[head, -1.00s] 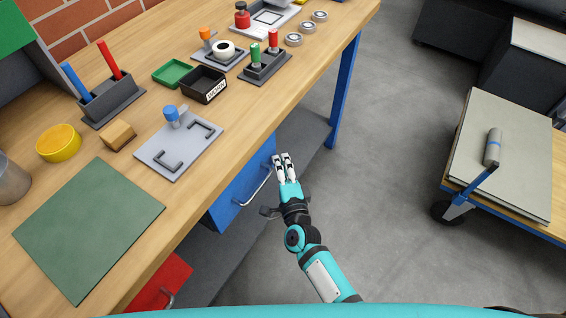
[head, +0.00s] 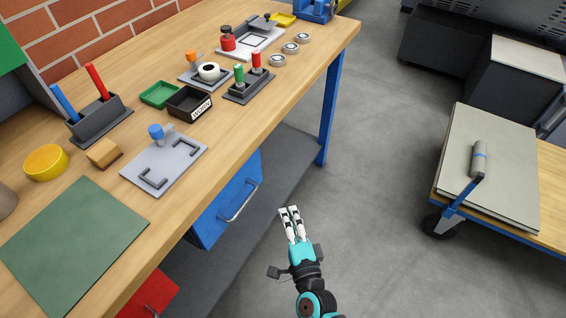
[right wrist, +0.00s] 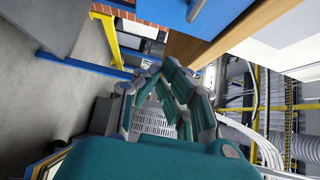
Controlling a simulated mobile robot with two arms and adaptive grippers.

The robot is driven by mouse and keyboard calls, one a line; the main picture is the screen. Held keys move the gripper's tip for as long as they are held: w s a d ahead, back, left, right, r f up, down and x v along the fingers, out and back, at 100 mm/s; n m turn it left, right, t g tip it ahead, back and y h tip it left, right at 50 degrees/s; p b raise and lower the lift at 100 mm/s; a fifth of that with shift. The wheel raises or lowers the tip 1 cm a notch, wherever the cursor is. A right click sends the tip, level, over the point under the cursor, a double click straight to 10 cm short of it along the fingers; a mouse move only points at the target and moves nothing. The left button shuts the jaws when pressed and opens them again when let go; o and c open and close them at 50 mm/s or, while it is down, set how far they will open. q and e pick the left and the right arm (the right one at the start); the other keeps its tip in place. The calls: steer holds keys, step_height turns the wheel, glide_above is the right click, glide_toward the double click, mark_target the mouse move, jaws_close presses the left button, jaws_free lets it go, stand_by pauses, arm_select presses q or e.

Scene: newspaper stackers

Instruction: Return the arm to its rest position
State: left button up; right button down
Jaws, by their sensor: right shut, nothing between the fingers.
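My right gripper (head: 292,224) is over the grey floor, in front of the workbench (head: 240,134), below and to the right of its blue drawer. Its white fingers are together with nothing between them, and they touch nothing in the head view. In the right wrist view the gripper's fingers (right wrist: 170,92) fill the middle, with the bench edge beyond them. My right forearm is cut off by the lower frame edge. My left gripper does not show.
The blue drawer (head: 229,200) with its handle and a red drawer (head: 150,297) are near the arm. A cart (head: 547,205) with flat sheets stands at the right. The bench holds a grey plate (head: 165,172), a green mat (head: 75,245) and several small items. Floor between is clear.

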steer(key=s+d+f+n+g+p, duration=0.1)
steer(key=s+d+f+n+g, duration=0.2)
steer(key=f, duration=0.5)
steer(key=s+f+n+g, duration=0.2)
steer(key=s+f+n, duration=0.2)
steer(key=f, duration=0.4)
steer(key=s+d+f+n+g+p, duration=0.1)
steer(key=s+d+f+n+g, duration=0.2)
steer(key=f, duration=0.6)
steer(key=s+d+f+n+g+h, duration=0.1)
steer(key=s+d+f+n+g, duration=0.1)
steer(key=s, duration=0.6)
steer(key=s+d+f+n+g+h+p, duration=0.1)
steer(key=s+d+f+n+g, duration=0.2)
steer(key=s+d+f, duration=0.4)
steer(key=s+d+f+n+g+h, duration=0.1)
steer(key=s+d+f+n+g, duration=0.2)
steer(key=s, duration=0.8)
steer(key=shift+d+f+g, duration=0.3)
steer(key=shift+d+f, duration=0.4)
steer(key=shift+f, duration=0.15)
